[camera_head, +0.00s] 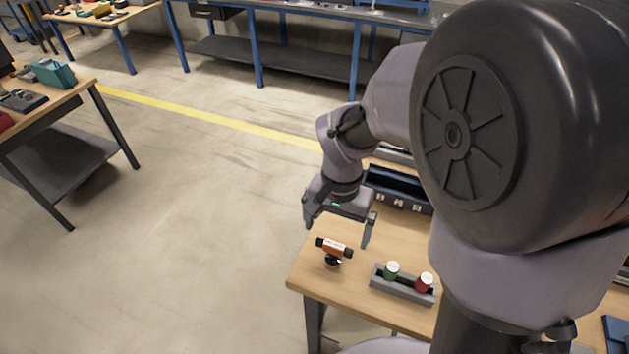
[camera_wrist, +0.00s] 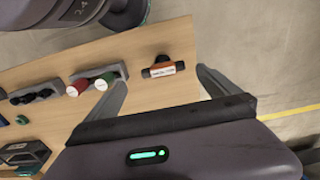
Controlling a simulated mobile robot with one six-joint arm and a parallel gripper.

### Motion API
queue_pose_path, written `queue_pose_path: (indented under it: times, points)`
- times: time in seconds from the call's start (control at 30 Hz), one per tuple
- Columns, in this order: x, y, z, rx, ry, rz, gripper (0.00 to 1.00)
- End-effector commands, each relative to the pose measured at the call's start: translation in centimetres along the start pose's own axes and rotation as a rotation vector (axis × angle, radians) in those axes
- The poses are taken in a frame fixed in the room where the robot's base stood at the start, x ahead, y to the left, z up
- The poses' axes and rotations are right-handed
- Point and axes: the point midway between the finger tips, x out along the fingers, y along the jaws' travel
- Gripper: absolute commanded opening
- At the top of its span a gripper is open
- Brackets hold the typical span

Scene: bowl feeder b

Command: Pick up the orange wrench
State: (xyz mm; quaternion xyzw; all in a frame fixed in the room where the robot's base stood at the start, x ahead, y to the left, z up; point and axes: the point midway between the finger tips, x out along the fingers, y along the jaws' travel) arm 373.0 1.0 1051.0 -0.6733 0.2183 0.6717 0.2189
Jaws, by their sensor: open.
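The orange wrench (camera_head: 335,247) is a short orange body with black ends and a pale label. It sits near the left corner of the wooden table, on or joined to a small dark round piece below it. It also shows in the wrist view (camera_wrist: 164,69), lying between and just beyond the fingertips. My gripper (camera_head: 337,233) is open and empty, above the table corner, with its fingers apart on either side of the wrench as seen. In the wrist view my gripper (camera_wrist: 162,78) shows both fingers spread. I see no contact with the wrench.
A grey holder (camera_head: 402,291) with a green can (camera_head: 391,270) and a red can (camera_head: 424,282) stands to the right of the wrench. A dark blue bin (camera_head: 398,190) is behind. The wooden table (camera_head: 312,272) is bare around the wrench, and its edge is close.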

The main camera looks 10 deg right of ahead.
Motion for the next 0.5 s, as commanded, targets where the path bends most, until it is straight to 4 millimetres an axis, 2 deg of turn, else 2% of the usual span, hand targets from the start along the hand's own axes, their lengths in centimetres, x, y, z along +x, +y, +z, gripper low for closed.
queue_pose_path:
  times: [0.03, 0.13, 0.2, 0.37, 0.5]
  points:
    - [2.3, 0.1, 0.1, 0.0, -0.003, 0.002, 1.0]
    - [4.8, 0.0, 0.0, 0.0, -0.002, 0.001, 1.0]
    - [6.0, 0.0, 0.0, 0.0, -0.001, 0.001, 1.0]
    - [7.2, 0.0, -0.1, 0.0, 0.0, 0.0, 1.0]
    - [9.7, -0.1, -0.6, 0.0, -0.001, 0.0, 1.0]
